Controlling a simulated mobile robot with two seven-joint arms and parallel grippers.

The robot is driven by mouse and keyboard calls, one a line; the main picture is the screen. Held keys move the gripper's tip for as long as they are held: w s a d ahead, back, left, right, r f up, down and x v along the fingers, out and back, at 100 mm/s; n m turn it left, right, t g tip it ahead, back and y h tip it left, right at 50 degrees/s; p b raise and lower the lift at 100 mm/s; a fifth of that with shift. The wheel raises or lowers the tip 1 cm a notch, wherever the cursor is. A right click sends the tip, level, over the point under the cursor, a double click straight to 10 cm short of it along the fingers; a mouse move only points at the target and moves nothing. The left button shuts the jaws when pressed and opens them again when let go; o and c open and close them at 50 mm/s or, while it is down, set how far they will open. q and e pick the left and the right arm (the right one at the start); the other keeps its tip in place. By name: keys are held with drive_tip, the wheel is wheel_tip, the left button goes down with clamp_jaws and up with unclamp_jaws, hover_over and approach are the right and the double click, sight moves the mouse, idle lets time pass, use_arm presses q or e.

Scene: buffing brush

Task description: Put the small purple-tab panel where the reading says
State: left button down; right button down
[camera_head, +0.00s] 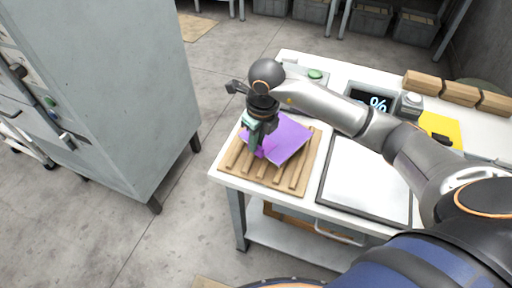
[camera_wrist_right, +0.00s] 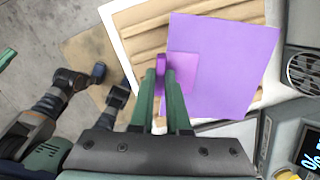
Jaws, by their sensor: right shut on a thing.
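The small panel (camera_head: 287,137) is a flat purple plate with a purple tab. My right gripper (camera_head: 262,140) is shut on its tab, at the panel's left side in the head view. In the right wrist view the purple plate (camera_wrist_right: 230,75) stretches out to the right of the green fingers (camera_wrist_right: 166,85). The panel is over the slatted wooden rack (camera_head: 238,158) at the table's near left corner and looks tilted; I cannot tell if it touches the slats. A dark display (camera_head: 372,101) shows a "%" sign; its other characters are hidden behind my arm.
A white board with a dark frame (camera_head: 365,187) lies right of the rack. A yellow sheet (camera_head: 440,125) and several wooden blocks (camera_head: 460,94) are farther right. A green button (camera_head: 316,74) is at the back. A grey cabinet (camera_head: 110,90) stands left, with floor between.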

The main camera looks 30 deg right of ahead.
drive_tip(key=shift+w+f, duration=0.15)
drive_tip(key=shift+f, duration=1.75)
drive_tip(key=c, duration=0.9)
unclamp_jaws()
drive_tip(key=shift+r, duration=0.1)
drive_tip(key=r, duration=0.4)
drive_tip(key=s+r, duration=0.1)
drive_tip(key=r, duration=0.6)
drive_tip(key=shift+s+d+r, duration=0.15)
drive_tip(key=shift+d+r, duration=0.05)
drive_tip(key=shift+r, duration=0.35)
drive_tip(key=shift+a, duration=0.1)
